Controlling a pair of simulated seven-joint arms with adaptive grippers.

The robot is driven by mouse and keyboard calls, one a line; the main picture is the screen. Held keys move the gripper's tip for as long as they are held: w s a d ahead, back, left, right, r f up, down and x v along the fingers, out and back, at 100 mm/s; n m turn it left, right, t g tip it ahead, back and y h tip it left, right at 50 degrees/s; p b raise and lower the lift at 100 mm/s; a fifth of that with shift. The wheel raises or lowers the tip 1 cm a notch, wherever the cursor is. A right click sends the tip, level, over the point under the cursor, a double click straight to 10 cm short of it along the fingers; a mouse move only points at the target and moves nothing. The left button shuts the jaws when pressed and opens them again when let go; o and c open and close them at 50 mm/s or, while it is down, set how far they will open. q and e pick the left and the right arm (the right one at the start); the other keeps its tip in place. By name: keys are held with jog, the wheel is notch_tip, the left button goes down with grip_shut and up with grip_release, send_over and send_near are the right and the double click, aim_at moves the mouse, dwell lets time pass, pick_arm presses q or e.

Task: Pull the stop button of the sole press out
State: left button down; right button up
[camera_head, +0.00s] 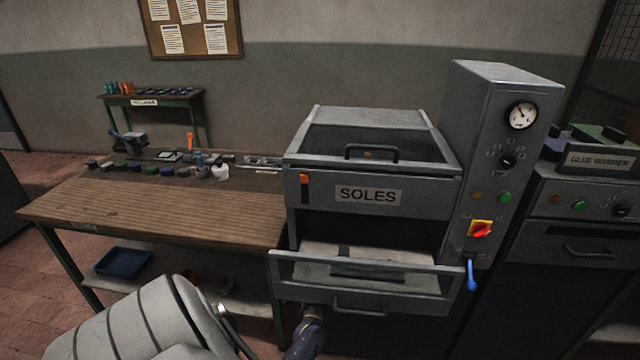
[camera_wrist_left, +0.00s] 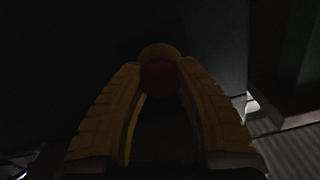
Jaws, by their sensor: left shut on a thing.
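The sole press (camera_head: 372,172) with the "SOLES" label stands right of centre in the head view. In the dark left wrist view, the stop button (camera_wrist_left: 158,77) shows as a dim red round head with a yellow-brown disc (camera_wrist_left: 160,50) behind it. My left gripper (camera_wrist_left: 159,68) is shut on the button, one yellow finger on each side. How far out the button stands cannot be told. The button does not show in the head view, where my left arm reaches in low in front of the press and the fingers are hidden. My right gripper is not in view.
A wooden workbench (camera_head: 160,207) with small jars stands left of the press. The press's open drawer (camera_head: 365,268) juts out above my left arm. A red-yellow switch (camera_head: 481,229) and a blue lever (camera_head: 471,273) sit on the control column. A glue warmer (camera_head: 598,160) is at the right.

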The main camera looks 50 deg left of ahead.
pick_arm(q)
jog(key=c, duration=1.2)
grip_release()
jog(key=shift+r, duration=0.25)
jog(key=o, duration=0.4)
jog(key=shift+f, duration=0.1)
jog(key=v, duration=1.2)
